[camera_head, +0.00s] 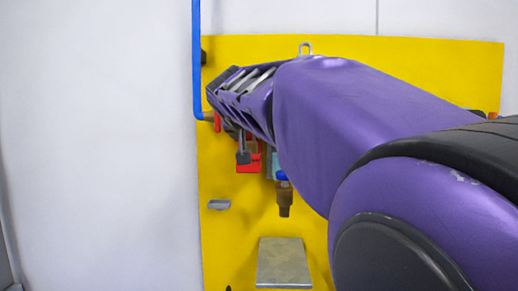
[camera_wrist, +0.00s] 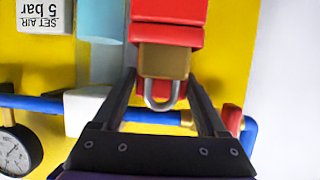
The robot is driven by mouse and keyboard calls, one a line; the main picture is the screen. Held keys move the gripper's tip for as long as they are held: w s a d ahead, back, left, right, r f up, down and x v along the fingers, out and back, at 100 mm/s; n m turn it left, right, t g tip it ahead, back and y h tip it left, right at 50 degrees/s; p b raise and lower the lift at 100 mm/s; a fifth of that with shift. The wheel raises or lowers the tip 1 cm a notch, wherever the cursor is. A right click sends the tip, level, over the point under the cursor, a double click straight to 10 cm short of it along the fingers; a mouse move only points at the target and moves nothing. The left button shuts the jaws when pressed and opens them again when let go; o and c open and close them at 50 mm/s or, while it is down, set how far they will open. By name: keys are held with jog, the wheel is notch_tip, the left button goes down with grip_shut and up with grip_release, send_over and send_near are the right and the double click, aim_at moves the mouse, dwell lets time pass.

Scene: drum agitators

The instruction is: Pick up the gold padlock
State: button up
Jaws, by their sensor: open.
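The gold padlock (camera_wrist: 163,63) shows in the wrist view against a red block, with its silver U-shaped shackle pointing down in the picture. My gripper (camera_wrist: 161,75) is open, with one dark finger on each side of the padlock. I cannot tell whether the fingers touch it. In the head view my purple arm reaches across the yellow panel, and a dark finger of my gripper (camera_head: 243,157) shows below the wrist. I cannot make out the padlock there.
The red block (camera_wrist: 168,36) sits directly behind and above the padlock. A blue pipe (camera_wrist: 150,117), a gauge (camera_wrist: 15,153) and a "SET AIR 5 bar" label (camera_wrist: 44,16) are close by. The yellow panel (camera_head: 225,245) carries a brown-tipped fitting (camera_head: 284,198) and a grey plate (camera_head: 284,263).

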grip_shut()
dwell(0.4)
jog(key=shift+r, duration=0.2)
